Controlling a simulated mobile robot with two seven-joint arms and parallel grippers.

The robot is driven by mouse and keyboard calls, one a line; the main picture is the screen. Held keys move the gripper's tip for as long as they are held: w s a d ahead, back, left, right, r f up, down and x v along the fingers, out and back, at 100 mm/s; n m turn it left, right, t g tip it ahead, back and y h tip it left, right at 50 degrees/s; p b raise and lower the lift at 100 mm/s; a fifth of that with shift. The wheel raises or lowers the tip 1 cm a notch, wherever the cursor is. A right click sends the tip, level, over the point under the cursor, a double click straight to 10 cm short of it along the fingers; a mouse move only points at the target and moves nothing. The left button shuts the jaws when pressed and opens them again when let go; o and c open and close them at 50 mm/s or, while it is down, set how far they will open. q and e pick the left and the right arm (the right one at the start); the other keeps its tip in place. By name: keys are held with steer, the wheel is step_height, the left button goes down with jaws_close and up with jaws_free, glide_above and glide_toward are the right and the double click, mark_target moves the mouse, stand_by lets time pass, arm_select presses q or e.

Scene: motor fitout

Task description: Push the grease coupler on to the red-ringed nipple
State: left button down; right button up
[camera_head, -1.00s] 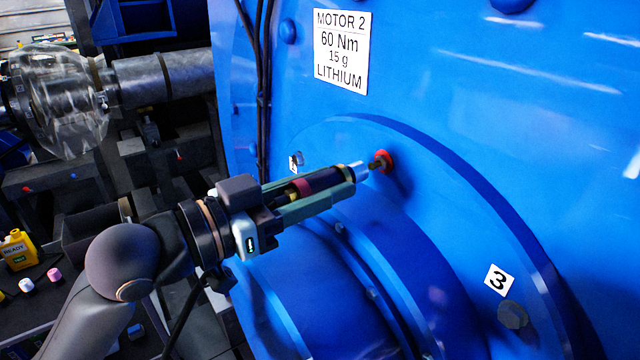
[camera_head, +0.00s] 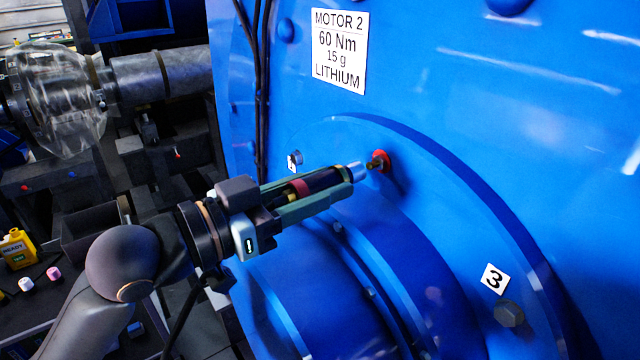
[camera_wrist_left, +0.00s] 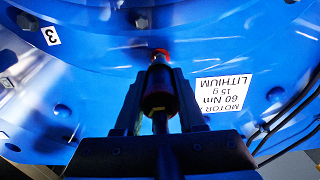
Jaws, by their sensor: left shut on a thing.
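My left gripper (camera_head: 340,185) is shut on the grease coupler (camera_head: 318,183), a dark cylinder with a red band and a silver tip. It also shows in the left wrist view as a dark barrel (camera_wrist_left: 159,92) between the two fingers. The red-ringed nipple (camera_head: 380,161) stands out from the blue motor flange, just beyond the coupler's silver tip. In the left wrist view the red ring (camera_wrist_left: 160,54) is straight ahead of the coupler, which partly hides the nipple. The tip is very close to the nipple; I cannot tell whether they touch. My right gripper is not in view.
The blue motor housing (camera_head: 500,120) fills the right side, with a MOTOR 2 label (camera_head: 340,50). A bolt (camera_head: 509,313) sits beside the number 3 tag (camera_head: 494,279). Black cables (camera_head: 260,90) run down the housing. A yellow bottle (camera_head: 17,248) stands at the far left.

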mark_target(341, 179)
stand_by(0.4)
arm_select(q)
steer(key=shift+p, duration=0.55)
steer(key=shift+p+x, duration=0.8)
steer(key=shift+x, duration=0.8)
steer(key=shift+c, duration=2.1)
jaws_free()
